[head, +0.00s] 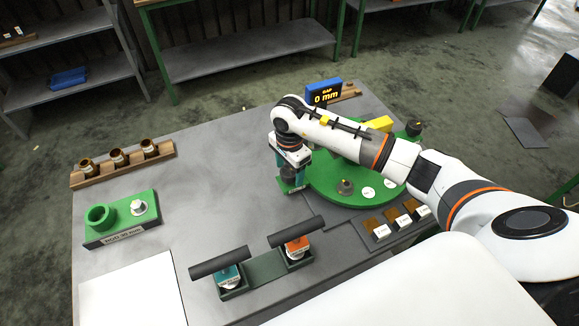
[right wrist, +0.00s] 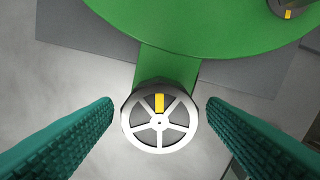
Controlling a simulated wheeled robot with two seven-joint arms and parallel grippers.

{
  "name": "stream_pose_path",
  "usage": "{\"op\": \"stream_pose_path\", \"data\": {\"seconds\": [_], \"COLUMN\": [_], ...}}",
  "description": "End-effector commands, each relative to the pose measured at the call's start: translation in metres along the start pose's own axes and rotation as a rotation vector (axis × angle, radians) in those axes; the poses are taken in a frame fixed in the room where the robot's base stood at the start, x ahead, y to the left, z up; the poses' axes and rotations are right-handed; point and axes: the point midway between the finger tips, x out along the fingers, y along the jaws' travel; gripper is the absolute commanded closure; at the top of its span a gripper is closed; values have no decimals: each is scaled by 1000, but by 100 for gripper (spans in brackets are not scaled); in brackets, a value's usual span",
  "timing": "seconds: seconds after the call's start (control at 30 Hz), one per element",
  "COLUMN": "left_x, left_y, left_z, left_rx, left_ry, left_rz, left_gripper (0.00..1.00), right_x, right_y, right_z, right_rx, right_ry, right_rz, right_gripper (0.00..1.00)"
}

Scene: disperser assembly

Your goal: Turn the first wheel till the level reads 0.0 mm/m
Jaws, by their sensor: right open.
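The wheel (right wrist: 160,134) is a silver spoked handwheel with a yellow mark at its top, on a green tab of the round green base (right wrist: 190,22). My right gripper (right wrist: 160,107) is open, with one teal finger on each side of the wheel and a gap on both sides. In the head view my right gripper (head: 291,184) points down at the left edge of the green base (head: 333,194), and its wheel is hidden there. A yellow block (head: 380,123) shows behind my right arm; I cannot tell whether it is the level. No level reading is legible. My left gripper is out of view.
A blue display (head: 323,92) reads "GAP 0 mm" at the back. Another dark wheel (right wrist: 290,7) sits on the base. A green holder (head: 122,215), a wooden rack of cups (head: 124,165) and a two-handled tool stand (head: 264,268) occupy the left and front. The table (head: 215,180) between is bare.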

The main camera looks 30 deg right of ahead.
Motion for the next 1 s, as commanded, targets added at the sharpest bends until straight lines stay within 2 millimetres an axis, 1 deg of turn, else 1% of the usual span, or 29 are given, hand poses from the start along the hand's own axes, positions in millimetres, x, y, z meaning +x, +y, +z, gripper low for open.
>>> {"op": "stream_pose_path", "data": {"seconds": [0.03, 0.27, 0.3, 0.47, 0.67, 1.0], "left_x": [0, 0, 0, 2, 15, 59], "left_y": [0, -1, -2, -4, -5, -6], "left_z": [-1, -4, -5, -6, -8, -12], "left_rx": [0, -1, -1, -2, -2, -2], "left_ry": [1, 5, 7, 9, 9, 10], "left_rz": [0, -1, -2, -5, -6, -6], "left_gripper": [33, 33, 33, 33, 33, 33], "right_x": [0, 0, 0, 0, 2, 5], "right_y": [0, 0, 0, 0, 1, 1], "right_z": [0, 0, 0, 0, 1, 2], "right_rx": [0, 0, 0, -6, -63, -297], "right_ry": [0, 1, 1, 0, -2, -4], "right_rz": [0, 0, 0, 1, 2, 4], "right_gripper": [33, 71, 77, 78, 78, 78]}}
